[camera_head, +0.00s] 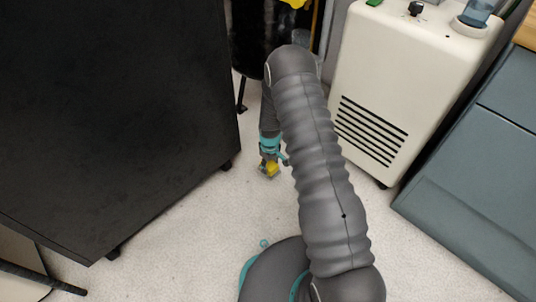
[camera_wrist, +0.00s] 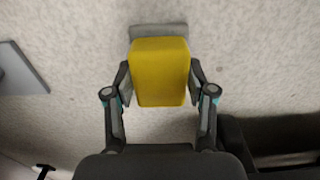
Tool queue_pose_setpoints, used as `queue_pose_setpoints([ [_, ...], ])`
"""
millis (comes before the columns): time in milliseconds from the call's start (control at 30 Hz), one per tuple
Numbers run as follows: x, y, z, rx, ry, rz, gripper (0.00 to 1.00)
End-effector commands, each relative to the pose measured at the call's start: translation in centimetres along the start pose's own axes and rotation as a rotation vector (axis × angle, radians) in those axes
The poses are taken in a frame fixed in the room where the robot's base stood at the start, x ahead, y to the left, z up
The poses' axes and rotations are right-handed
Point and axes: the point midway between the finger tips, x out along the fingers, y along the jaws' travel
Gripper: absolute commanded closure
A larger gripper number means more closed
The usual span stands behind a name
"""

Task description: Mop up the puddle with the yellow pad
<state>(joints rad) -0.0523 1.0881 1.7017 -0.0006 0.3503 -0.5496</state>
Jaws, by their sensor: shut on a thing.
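The yellow pad (camera_wrist: 160,75) is held between the two fingers of my gripper (camera_wrist: 160,88) in the wrist view, with pale speckled floor behind it. A grey strip (camera_wrist: 158,31) shows just past the pad's far edge; I cannot tell whether it is part of the pad. In the head view, my gripper (camera_head: 269,162) hangs low over the floor between a black cabinet and a cream machine, with the small yellow pad (camera_head: 271,170) at its tip. I cannot tell whether the pad touches the floor. I cannot make out a puddle in either view.
The black cabinet (camera_head: 110,110) stands on casters at left. The cream machine (camera_head: 405,85) with black vents stands at right, beside a grey-blue cabinet (camera_head: 465,180). A black cylindrical thing (camera_head: 262,35) stands at the back. Bare floor (camera_head: 190,230) lies between them. A flat grey piece (camera_wrist: 18,70) shows at the wrist view's left.

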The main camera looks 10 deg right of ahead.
Motion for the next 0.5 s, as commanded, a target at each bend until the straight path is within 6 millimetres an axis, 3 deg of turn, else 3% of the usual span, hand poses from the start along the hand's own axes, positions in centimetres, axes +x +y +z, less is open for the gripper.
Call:
queue_pose_setpoints([
  [500, -4.8, -0.5, -0.3, -0.010, 0.000, 0.000, 0.77],
])
